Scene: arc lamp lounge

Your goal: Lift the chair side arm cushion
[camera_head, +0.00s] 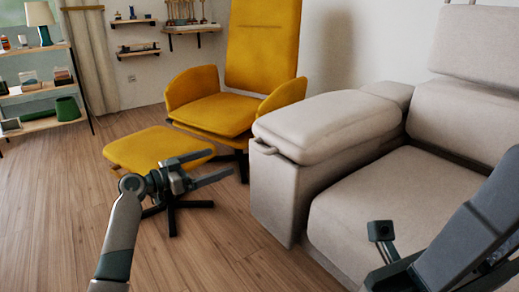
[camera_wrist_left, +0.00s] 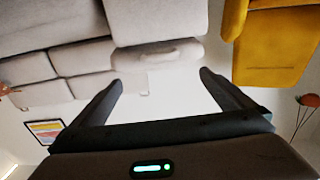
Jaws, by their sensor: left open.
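The light grey arm cushion (camera_head: 335,124) lies on top of the sofa's side arm (camera_head: 280,200), with a small tab (camera_head: 264,147) sticking out at its near left end. In the left wrist view, which looks upside down, the cushion (camera_wrist_left: 165,52) appears beneath the arm block, beyond the fingertips. My left gripper (camera_head: 221,165) is open and empty, a little left of the tab and apart from it. Its spread fingers also show in the wrist view (camera_wrist_left: 161,77). My right gripper (camera_head: 383,250) is partly in view at the lower right, over the sofa seat; its opening is unclear.
A yellow armchair (camera_head: 220,108) stands behind the left gripper, with its yellow footstool (camera_head: 150,148) close behind the wrist. The sofa seat (camera_head: 385,205) extends right. Shelves (camera_head: 40,95) stand at the far left. The wooden floor at the left is clear.

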